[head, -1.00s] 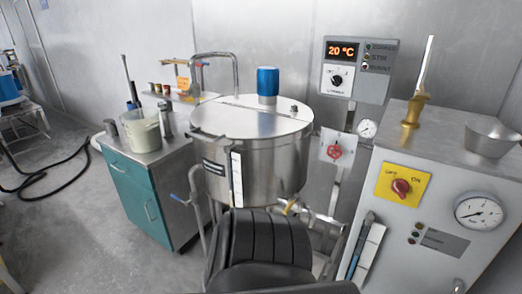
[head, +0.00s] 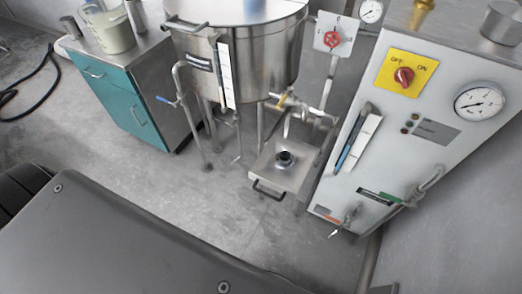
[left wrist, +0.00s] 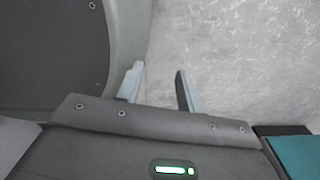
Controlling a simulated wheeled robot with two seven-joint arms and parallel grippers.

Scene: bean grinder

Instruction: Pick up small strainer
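I cannot pick out a small strainer for certain in either current view. A metal bowl-like vessel (head: 502,22) stands on top of the white control cabinet at the upper right of the head view, partly cut off; I cannot tell whether it is a strainer. My left gripper (left wrist: 157,72) shows in the left wrist view with its two fingers apart and nothing between them, above grey floor. Neither gripper shows in the head view, and my right gripper is in no view.
A steel kettle (head: 280,50) stands at the upper middle. A teal cabinet (head: 107,100) with a white bucket (head: 107,32) is at left. The white cabinet (head: 375,165) with gauge and red switch is at right.

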